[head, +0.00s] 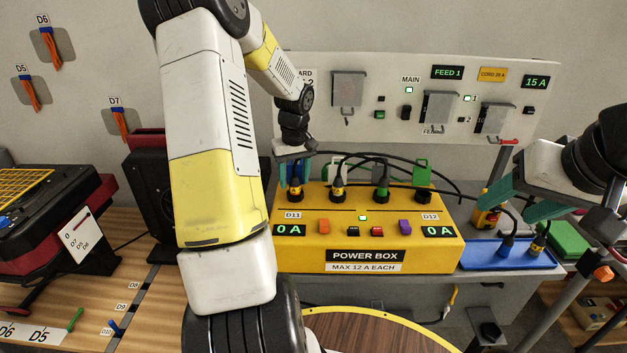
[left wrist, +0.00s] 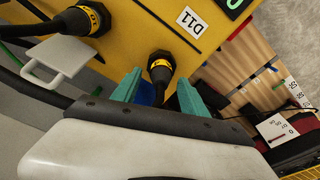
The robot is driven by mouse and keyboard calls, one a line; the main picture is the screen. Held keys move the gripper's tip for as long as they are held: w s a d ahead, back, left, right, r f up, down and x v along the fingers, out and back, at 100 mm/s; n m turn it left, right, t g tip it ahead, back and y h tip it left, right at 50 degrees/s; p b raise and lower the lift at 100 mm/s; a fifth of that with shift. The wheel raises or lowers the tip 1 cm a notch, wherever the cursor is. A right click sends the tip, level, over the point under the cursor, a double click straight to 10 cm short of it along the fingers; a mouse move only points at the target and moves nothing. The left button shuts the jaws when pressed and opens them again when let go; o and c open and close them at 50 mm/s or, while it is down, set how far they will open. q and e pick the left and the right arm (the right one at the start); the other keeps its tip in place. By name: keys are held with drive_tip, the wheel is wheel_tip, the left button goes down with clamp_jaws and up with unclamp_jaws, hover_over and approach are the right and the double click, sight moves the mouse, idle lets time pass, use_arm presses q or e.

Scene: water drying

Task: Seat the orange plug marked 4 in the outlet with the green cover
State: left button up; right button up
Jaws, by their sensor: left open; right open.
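The green cover (head: 422,171) stands raised behind the rightmost outlet (head: 423,195) of the yellow power box (head: 365,261); no plug shows in that outlet. Three black plugs stand in the other outlets: the leftmost (head: 295,191), one with a yellow band (head: 338,190) and one with green on it (head: 382,189). I cannot read a 4 on any plug. My left gripper (head: 294,177) is open, its teal fingers on either side of the leftmost plug, which also shows in the left wrist view (left wrist: 161,68). My right gripper (head: 511,203) is open above the blue tray (head: 482,253).
Two dark plugs (head: 507,244) (head: 540,238) stand on the blue tray. Black cables arch behind and right of the box. A panel with switches (head: 415,125) stands behind it. A grey flap (left wrist: 60,60) is near my left gripper. A green block (head: 566,241) lies at the right.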

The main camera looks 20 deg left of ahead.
use_arm(q)
clamp_jaws()
